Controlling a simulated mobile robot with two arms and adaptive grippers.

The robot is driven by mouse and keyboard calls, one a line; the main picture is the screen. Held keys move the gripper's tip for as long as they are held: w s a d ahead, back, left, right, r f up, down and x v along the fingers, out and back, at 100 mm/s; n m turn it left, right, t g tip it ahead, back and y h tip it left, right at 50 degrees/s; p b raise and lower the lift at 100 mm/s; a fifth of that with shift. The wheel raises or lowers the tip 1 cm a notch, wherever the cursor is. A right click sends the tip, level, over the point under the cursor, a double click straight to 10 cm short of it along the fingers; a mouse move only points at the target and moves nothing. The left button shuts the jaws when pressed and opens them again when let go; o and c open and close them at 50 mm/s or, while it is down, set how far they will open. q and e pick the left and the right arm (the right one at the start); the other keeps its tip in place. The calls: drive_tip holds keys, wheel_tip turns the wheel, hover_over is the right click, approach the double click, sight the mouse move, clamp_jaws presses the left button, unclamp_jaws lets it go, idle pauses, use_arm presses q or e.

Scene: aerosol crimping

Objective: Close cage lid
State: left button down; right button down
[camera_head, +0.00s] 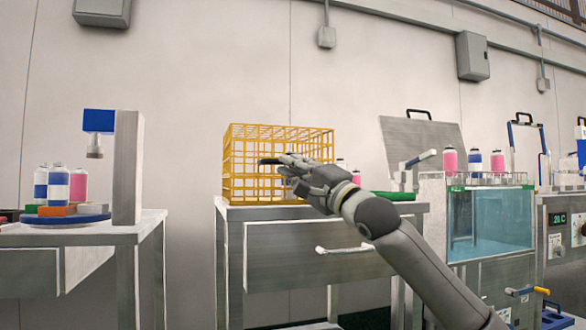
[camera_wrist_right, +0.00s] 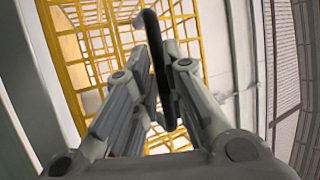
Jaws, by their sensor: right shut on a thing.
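The yellow wire cage (camera_head: 240,145) stands on a metal table left of centre in the head view. Its bars fill the upper part of the right wrist view (camera_wrist_right: 75,45). My right gripper (camera_head: 280,163) is in front of the cage, about halfway up. It is shut on a black curved handle (camera_wrist_right: 154,40), which passes between the fingers. The handle's dark tip (camera_head: 268,161) shows against the bars in the head view. How the handle joins the lid, and the lid's angle, I cannot tell. My left gripper is not in view.
The metal table (camera_head: 290,214) has a drawer with a handle (camera_head: 345,248). Several cans and a blue-headed press (camera_head: 128,165) stand on the left table. A glass water bath (camera_head: 490,215) with pink and blue cans stands to the right. A green item (camera_head: 396,196) lies beside my arm.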

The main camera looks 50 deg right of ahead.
drive_tip(key=shift+w+a+f, duration=0.15)
drive_tip(key=shift+w+f, duration=0.15)
drive_tip(key=shift+f, duration=0.25)
drive_tip(key=c, duration=1.9)
unclamp_jaws()
drive_tip(key=o, duration=0.4)
drive_tip(key=shift+s+d, duration=0.15)
drive_tip(key=shift+d, duration=0.05)
drive_tip(key=shift+r, duration=0.2)
drive_tip(key=shift+s, duration=0.1)
drive_tip(key=shift+v, duration=5.95)
